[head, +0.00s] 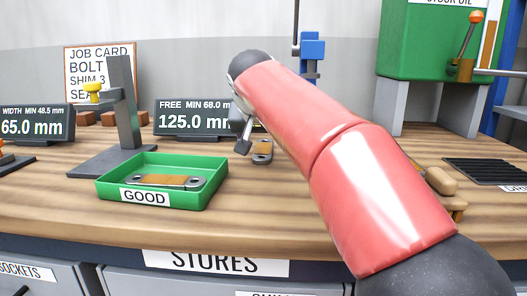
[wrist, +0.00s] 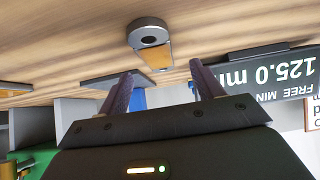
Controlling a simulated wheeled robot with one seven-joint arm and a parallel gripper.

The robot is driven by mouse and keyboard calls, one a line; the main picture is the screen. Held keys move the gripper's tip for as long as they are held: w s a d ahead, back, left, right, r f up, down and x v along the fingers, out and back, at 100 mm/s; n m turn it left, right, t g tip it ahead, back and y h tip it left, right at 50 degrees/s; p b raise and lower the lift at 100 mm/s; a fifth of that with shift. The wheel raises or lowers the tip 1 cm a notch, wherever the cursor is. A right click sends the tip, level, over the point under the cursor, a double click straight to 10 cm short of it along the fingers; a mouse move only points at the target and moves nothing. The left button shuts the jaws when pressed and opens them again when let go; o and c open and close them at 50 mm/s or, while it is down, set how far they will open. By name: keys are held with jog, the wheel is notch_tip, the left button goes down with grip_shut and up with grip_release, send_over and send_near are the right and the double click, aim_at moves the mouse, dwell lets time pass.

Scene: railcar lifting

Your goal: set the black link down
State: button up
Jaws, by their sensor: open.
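A link with a dark grey ringed end and an orange-brown middle (head: 262,153) lies on the wooden bench just right of my gripper (head: 243,146). In the wrist view, which is upside down, this link (wrist: 149,34) lies beyond the fingertips, apart from them. My gripper (wrist: 162,70) is open, with nothing between its fingers. A second link (head: 165,182), with grey ends and an orange-brown middle, lies in the green GOOD tray (head: 207,190). No wholly black link can be made out. My arm hides part of the bench right of the gripper.
A FREE display (head: 190,118) reading 125.0 mm stands behind the tray. A grey gauge stand (head: 122,105) is left of it, by another display (head: 36,125). A green oil cabinet (head: 425,45) and black ribbed mat (head: 485,171) are at right. Bare bench lies in front of the tray.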

aim_at(263, 149)
jog(key=x, duration=0.3)
jog(key=shift+w+d+f, duration=0.15)
jog(key=shift+w+f, duration=0.15)
jog(key=shift+r, duration=0.1)
grip_shut()
